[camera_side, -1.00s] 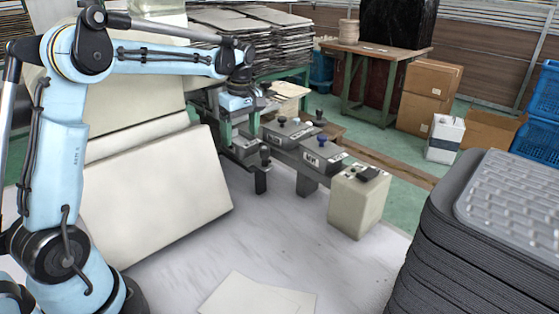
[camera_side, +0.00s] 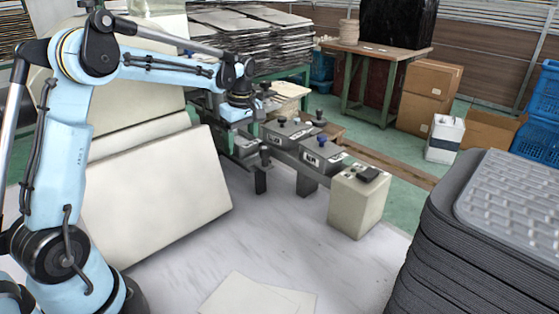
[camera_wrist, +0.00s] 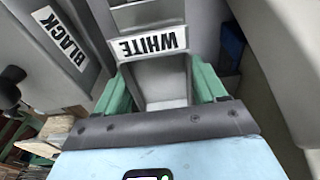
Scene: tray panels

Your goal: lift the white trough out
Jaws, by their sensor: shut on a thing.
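The white trough (camera_wrist: 166,82) is a grey, hollow piece below a label reading WHITE, which appears upside down in the wrist view. My gripper (camera_wrist: 163,88) has its two green fingers on either side of this trough and is shut on it. In the side view my gripper (camera_side: 244,136) points down at the far left end of a row of grey units. There the trough is mostly hidden by my gripper and wrist. I cannot tell whether it has left its seat.
A neighbouring grey unit labelled BLACK (camera_wrist: 69,48) stands close on the left in the wrist view. In the side view, grey units with dark knobs (camera_side: 285,133) and a cream block (camera_side: 358,202) run to the right. A large pale panel (camera_side: 150,195) leans left of my gripper.

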